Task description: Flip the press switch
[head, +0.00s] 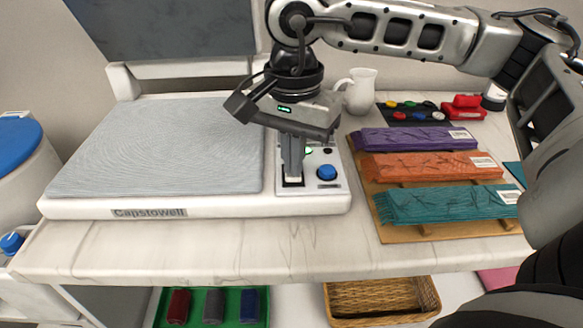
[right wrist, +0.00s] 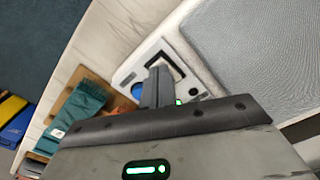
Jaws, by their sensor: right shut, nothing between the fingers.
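The heat press (head: 160,150) lies on the table with its grey plate open and the label "Capstowell" on its front. Its control panel (head: 335,182) at the right end carries a blue knob (head: 326,173), a lit green light (head: 309,151) and a white rocker switch (head: 293,180) in a black frame. My right gripper (head: 292,172) is shut and empty, pointing down at the switch. Its fingertips are over or against the switch; I cannot tell whether they touch. In the right wrist view the fingers (right wrist: 156,88) cover part of the switch frame (right wrist: 172,65). My left gripper is not in view.
A wooden tray (head: 400,232) with purple, orange and teal folded cloths stands right of the press. A white pitcher (head: 358,91) and a dark mat with coloured pieces (head: 410,115) stand behind. A wicker basket (head: 380,298) and green tray (head: 222,312) are below the table.

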